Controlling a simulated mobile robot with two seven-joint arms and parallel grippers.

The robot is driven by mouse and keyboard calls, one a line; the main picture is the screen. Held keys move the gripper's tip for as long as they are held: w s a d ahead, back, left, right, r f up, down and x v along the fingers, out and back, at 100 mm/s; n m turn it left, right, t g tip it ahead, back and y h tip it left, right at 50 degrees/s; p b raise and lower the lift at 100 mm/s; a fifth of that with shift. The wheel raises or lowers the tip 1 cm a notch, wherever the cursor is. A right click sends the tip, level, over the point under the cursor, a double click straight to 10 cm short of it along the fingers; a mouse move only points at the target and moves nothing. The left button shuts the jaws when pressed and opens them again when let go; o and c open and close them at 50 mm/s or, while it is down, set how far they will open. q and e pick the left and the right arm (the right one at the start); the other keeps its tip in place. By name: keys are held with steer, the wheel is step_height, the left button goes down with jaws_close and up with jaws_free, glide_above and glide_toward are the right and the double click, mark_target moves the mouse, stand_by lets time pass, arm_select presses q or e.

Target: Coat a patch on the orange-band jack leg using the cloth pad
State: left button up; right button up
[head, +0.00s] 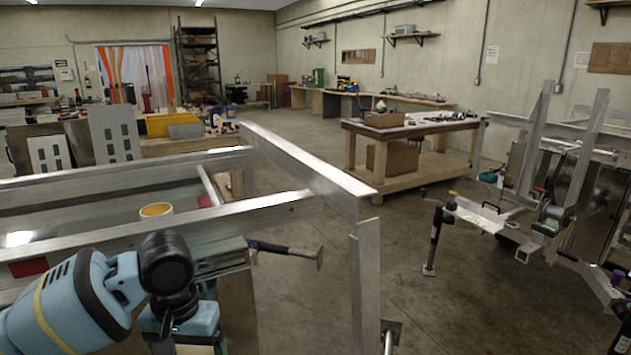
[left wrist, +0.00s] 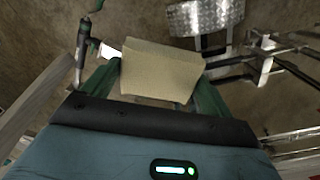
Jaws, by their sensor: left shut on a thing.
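My left gripper (left wrist: 155,85) has green fingers, shut on the cloth pad (left wrist: 160,72), a beige block. The pad is held over the concrete floor. In the head view my left arm reaches in at the lower left, and its wrist hides the pad. A dark jack leg with a foot plate (head: 288,251) lies sideways just right of my wrist. Another dark jack leg (head: 433,240) stands upright on the trailer at the right. I cannot make out an orange band on either. In the left wrist view a dark leg (left wrist: 81,50) shows at upper left, apart from the pad. My right gripper is out of view.
An aluminium trailer frame (head: 300,165) spans the left and middle, its corner post (head: 364,285) close on the right of my arm. A yellow-orange ring (head: 156,210) shows behind its near rail. A wooden workbench (head: 410,128) stands behind. Open floor lies between the trailers.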

arm_select(q)
steer(key=s+f, duration=0.6)
steer(key=f, duration=0.3)
steer(key=s+f, duration=0.6)
steer(key=f, duration=0.3)
